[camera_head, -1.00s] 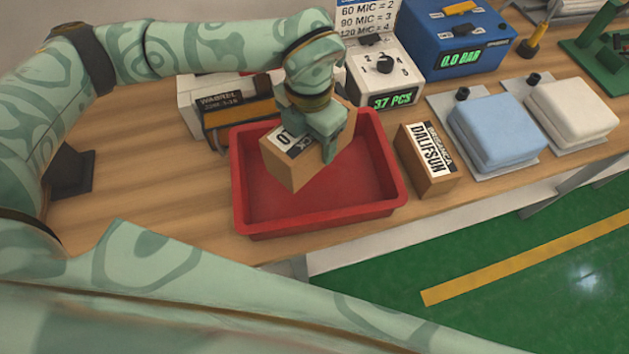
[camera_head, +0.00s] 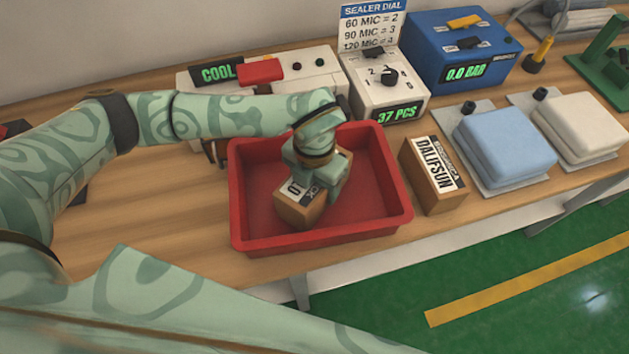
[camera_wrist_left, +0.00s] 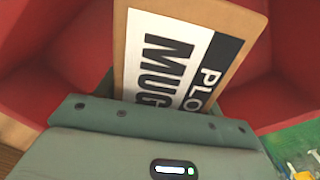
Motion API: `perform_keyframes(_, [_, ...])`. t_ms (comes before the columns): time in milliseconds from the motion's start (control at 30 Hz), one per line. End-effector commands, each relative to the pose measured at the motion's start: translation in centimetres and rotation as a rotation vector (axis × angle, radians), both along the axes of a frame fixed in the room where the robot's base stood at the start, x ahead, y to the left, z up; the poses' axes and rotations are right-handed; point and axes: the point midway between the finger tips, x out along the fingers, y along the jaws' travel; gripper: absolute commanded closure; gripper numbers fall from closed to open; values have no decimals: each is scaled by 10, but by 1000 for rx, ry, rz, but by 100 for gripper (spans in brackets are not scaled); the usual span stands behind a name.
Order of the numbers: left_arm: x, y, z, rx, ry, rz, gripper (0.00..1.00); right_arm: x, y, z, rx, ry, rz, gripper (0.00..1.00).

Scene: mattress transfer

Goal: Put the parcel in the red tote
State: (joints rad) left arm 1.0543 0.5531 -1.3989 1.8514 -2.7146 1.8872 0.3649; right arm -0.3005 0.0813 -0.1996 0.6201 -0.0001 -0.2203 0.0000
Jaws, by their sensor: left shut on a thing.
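The parcel (camera_head: 299,207) is a brown box with a white and black label. It is inside the walls of the red tote (camera_head: 375,229), left of its middle. My left gripper (camera_head: 318,180) is shut on the parcel from above. In the left wrist view the parcel's label (camera_wrist_left: 178,62) fills the middle, with red tote walls (camera_wrist_left: 60,60) on both sides. I cannot tell whether the parcel touches the tote floor. The fingertips are partly hidden. My right gripper is not in view.
A second brown box (camera_head: 434,178) labelled DALIFSUN stands just right of the tote. Behind are a white machine (camera_head: 318,66), a dial unit (camera_head: 385,85) and a blue box (camera_head: 455,50). Blue (camera_head: 505,140) and white (camera_head: 582,120) folded stacks lie right. Wood left of the tote is clear.

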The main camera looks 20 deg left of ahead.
Motion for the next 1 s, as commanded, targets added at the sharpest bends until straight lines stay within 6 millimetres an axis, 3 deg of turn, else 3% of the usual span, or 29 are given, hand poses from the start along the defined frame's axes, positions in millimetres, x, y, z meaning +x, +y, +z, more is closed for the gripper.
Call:
perform_keyframes(133, [0, 0, -2, 0, -1, 0, 70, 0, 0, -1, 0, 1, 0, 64])
perform_keyframes(167, [0, 0, -3, 0, 0, 0, 27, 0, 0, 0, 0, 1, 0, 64])
perform_keyframes(200, [0, 0, -2, 0, 0, 0, 16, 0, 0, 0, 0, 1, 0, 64])
perform_keyframes(233, [0, 0, -2, 0, 0, 0, 11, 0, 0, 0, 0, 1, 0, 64])
perform_keyframes(567, [0, 0, 2, 0, -1, 0, 11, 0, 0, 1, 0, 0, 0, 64])
perform_keyframes(667, [1, 0, 16, 1, -4, 1, 11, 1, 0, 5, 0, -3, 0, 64])
perform_keyframes(1000, [1, 0, 94, 0, -5, 0, 11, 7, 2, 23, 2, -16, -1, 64])
